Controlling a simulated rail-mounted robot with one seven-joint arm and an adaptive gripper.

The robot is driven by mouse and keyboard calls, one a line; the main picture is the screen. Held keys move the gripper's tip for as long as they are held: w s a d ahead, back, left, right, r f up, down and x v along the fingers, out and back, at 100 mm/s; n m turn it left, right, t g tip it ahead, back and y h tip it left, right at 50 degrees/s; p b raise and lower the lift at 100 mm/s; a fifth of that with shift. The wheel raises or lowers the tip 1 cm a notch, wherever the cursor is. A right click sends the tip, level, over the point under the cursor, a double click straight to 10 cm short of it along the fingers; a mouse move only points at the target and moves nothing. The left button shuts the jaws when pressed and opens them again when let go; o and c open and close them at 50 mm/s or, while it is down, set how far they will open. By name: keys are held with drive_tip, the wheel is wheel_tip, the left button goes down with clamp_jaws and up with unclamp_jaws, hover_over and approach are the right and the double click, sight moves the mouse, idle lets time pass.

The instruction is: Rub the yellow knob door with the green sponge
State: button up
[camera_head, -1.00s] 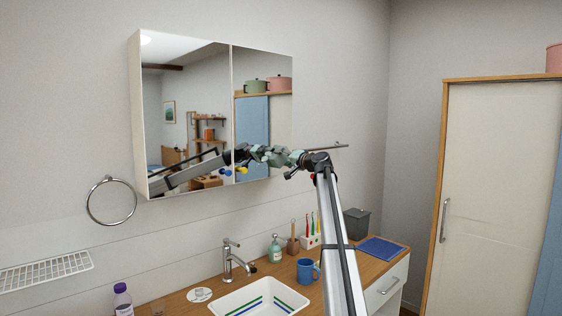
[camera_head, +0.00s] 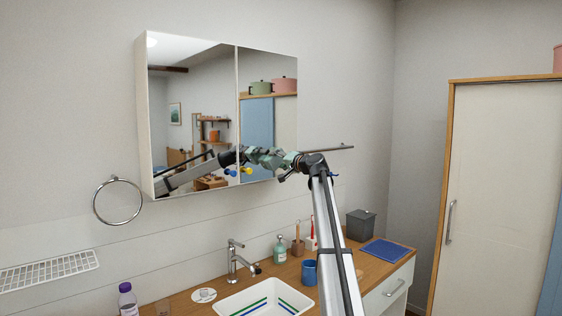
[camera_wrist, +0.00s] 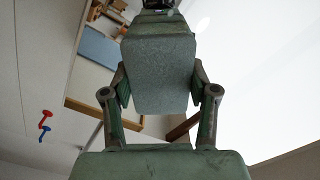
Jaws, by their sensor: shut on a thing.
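The mirrored cabinet has two doors. The yellow knob (camera_head: 246,170) and a blue knob (camera_head: 232,172) sit low by the seam between them. My gripper (camera_head: 274,158) reaches left to the right door (camera_head: 270,120), just right of the yellow knob; its reflection hides where real parts end. In the wrist view, my gripper's fingers (camera_wrist: 158,85) are shut on a grey-green block, which I take to be the green sponge (camera_wrist: 160,65). A red knob (camera_wrist: 45,118) and a blue knob show at left there; I cannot identify the yellow knob in that view. Contact with the door is unclear.
Below are a wooden counter (camera_head: 188,300), a sink (camera_head: 262,300), a faucet (camera_head: 233,262), a soap bottle (camera_head: 280,250) and a blue mug (camera_head: 309,272). A towel ring (camera_head: 117,222) hangs left of the cabinet. A wall bar (camera_head: 335,149) is behind my arm.

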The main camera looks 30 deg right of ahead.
sight(261, 159)
drive_tip(key=shift+s+a, duration=0.25)
drive_tip(key=shift+a, duration=0.75)
drive_tip(key=shift+s+a, duration=0.3)
drive_tip(key=shift+a, duration=0.65)
drive_tip(key=shift+s+a, duration=0.25)
drive_tip(key=shift+a, duration=0.75)
drive_tip(key=shift+r, duration=0.25)
drive_tip(key=shift+w+d+b, duration=0.25)
drive_tip(key=shift+d+b, duration=0.3)
drive_tip(key=shift+d, duration=0.45)
drive_tip(key=shift+w+d+b, duration=0.2)
drive_tip(key=shift+d+b, duration=0.35)
drive_tip(key=shift+d, duration=0.4)
drive_tip(key=w+d+b, duration=0.2)
drive_tip(key=d+b, duration=0.1)
drive_tip(key=d, duration=0.4)
drive_tip(key=shift+w+d, duration=0.15)
drive_tip(key=shift+s+a+p, duration=0.1)
drive_tip(key=shift+s+a, duration=0.45)
drive_tip(key=shift+a, duration=1.3)
drive_tip(key=shift+s+a+p, duration=0.1)
drive_tip(key=shift+s+a, duration=0.4)
drive_tip(key=shift+a, duration=1.4)
drive_tip(key=shift+s+a+p, duration=0.1)
drive_tip(key=shift+s+a, duration=0.45)
drive_tip(key=shift+a, duration=1.3)
drive_tip(key=shift+v, duration=3.05)
